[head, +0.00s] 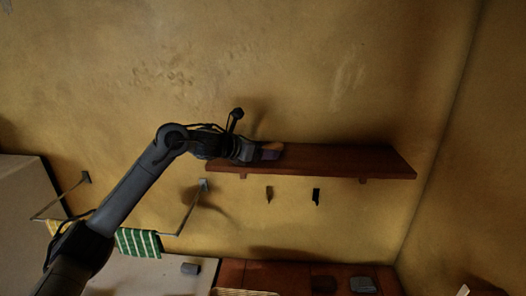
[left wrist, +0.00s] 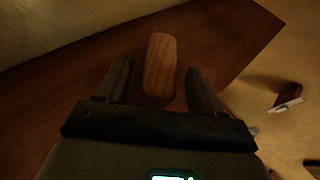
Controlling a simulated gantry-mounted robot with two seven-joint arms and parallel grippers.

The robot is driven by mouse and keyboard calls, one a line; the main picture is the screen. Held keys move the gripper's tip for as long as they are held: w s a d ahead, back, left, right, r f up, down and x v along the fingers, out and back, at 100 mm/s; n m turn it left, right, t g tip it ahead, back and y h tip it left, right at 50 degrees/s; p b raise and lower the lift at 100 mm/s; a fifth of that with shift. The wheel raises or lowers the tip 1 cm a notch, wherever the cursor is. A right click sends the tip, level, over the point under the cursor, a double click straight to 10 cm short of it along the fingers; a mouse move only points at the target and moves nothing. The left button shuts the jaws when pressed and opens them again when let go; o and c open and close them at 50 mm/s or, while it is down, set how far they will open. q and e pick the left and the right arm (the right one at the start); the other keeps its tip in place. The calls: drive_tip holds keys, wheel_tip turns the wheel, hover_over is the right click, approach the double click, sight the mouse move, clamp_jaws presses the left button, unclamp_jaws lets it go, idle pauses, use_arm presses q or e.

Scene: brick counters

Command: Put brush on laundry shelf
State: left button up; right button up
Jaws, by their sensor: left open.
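The brush (left wrist: 160,60), a light wooden block with rounded ends, lies over the dark wooden laundry shelf (left wrist: 225,38) in the left wrist view. My left gripper (left wrist: 158,72) is open, one finger on each side of the brush, with gaps showing between wood and fingers. In the head view the gripper (head: 262,151) is at the left end of the shelf (head: 350,161), and a bit of the brush (head: 273,145) shows as orange-brown wood at its tip. The brush appears to rest on the shelf top; its underside is hidden. My right gripper is not in view.
The shelf is bare to the right of the gripper. Two dark hooks (head: 316,196) are on the wall below. A metal rail (head: 190,208) with a green striped towel (head: 139,242) is lower left. A counter (head: 290,275) with small objects runs along the bottom.

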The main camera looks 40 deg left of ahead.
use_arm(q)
drive_tip(key=b+v, duration=0.2)
drive_tip(key=v, duration=1)
drive_tip(key=shift+b, duration=0.3)
